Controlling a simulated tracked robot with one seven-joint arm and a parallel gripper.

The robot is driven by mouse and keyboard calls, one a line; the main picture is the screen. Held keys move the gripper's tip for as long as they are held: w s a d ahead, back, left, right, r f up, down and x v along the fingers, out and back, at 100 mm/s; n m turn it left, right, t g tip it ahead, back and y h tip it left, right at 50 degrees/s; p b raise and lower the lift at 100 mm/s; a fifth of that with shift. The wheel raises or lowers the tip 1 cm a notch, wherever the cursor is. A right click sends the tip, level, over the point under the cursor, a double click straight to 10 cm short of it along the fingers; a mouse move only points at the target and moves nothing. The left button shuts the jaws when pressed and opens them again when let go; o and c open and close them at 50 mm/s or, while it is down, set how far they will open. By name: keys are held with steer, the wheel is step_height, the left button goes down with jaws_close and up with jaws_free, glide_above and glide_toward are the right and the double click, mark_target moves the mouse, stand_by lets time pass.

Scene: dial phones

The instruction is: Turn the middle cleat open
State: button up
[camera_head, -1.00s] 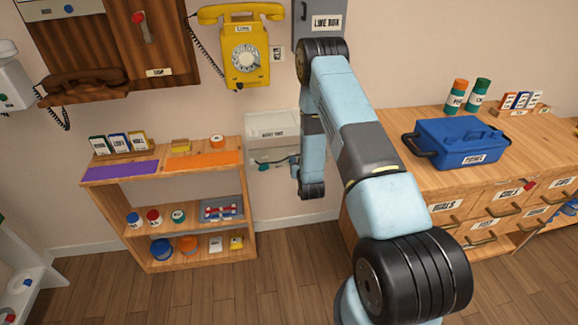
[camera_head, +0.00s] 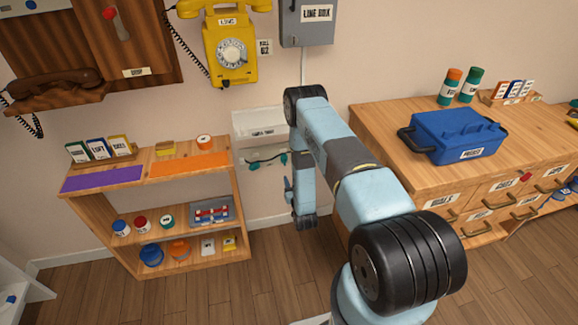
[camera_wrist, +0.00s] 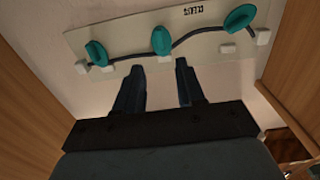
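Three teal cleats sit in a row on a pale wall plate (camera_wrist: 205,37), with a dark cable running along them. In the wrist view the middle cleat (camera_wrist: 161,41) stands nearly upright, the left cleat (camera_wrist: 96,52) leans slightly, and the right cleat (camera_wrist: 240,17) is slanted. My gripper (camera_wrist: 156,65) is open and empty, its two dark fingers apart below the plate. The middle cleat lies ahead of the gap between the fingertips, apart from them. In the head view one cleat (camera_head: 254,165) shows left of my arm; my arm partly hides the row.
A wooden shelf (camera_head: 120,196) with jars and boxes stands left of the plate. A wooden drawer cabinet (camera_head: 385,130) with a blue toolbox (camera_head: 455,135) stands right. A pale open box (camera_head: 265,122) is above the cleats. Wooden sides flank my gripper closely in the wrist view.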

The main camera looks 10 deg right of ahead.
mark_target(285, 163)
steer(key=w, duration=1)
steer(key=shift+a, duration=0.1)
jaws_close()
